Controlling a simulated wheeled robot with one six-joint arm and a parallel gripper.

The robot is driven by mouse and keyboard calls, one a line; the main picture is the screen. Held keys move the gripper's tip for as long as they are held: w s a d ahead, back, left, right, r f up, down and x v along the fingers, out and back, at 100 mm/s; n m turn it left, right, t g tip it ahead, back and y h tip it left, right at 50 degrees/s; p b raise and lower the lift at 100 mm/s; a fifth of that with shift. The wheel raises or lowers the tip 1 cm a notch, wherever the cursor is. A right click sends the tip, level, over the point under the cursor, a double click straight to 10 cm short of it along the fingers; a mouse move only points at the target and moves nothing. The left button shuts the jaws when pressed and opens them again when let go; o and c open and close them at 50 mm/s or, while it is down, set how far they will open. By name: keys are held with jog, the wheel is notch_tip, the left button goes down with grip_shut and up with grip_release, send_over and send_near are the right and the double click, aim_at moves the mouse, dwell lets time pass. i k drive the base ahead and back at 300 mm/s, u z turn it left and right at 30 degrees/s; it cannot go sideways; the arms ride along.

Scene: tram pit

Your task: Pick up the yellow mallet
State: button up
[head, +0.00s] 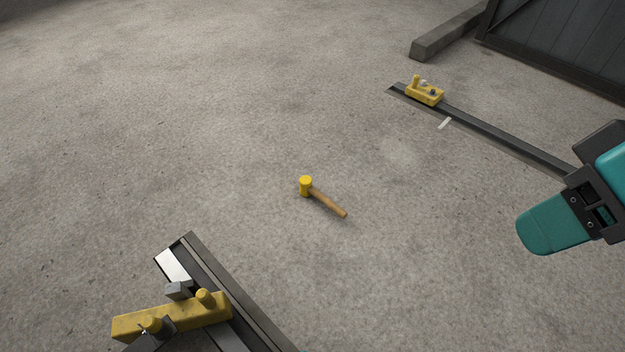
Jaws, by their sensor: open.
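The yellow mallet (306,186) lies on the bare concrete floor near the middle of the head view. Its yellow head is at the upper left end, and its brown wooden handle slants down to the right. My gripper (556,226), teal and dark grey, shows at the right edge and is partly cut off by the frame. It is open, with nothing seen in it, and is well apart from the mallet, to its right.
A dark rail with a yellow block device (424,93) runs along the upper right. Another rail piece with a yellow clamp-like device (172,317) lies at the lower left. A concrete curb (446,33) and dark panel (565,40) stand at the back right. Floor around the mallet is clear.

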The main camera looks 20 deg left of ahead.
aim_at(307, 189)
jog(key=z, duration=0.05)
jog(key=i, duration=0.85)
jog(key=u, duration=1.95)
jog(key=i, duration=0.5)
jog(key=u, duration=0.05)
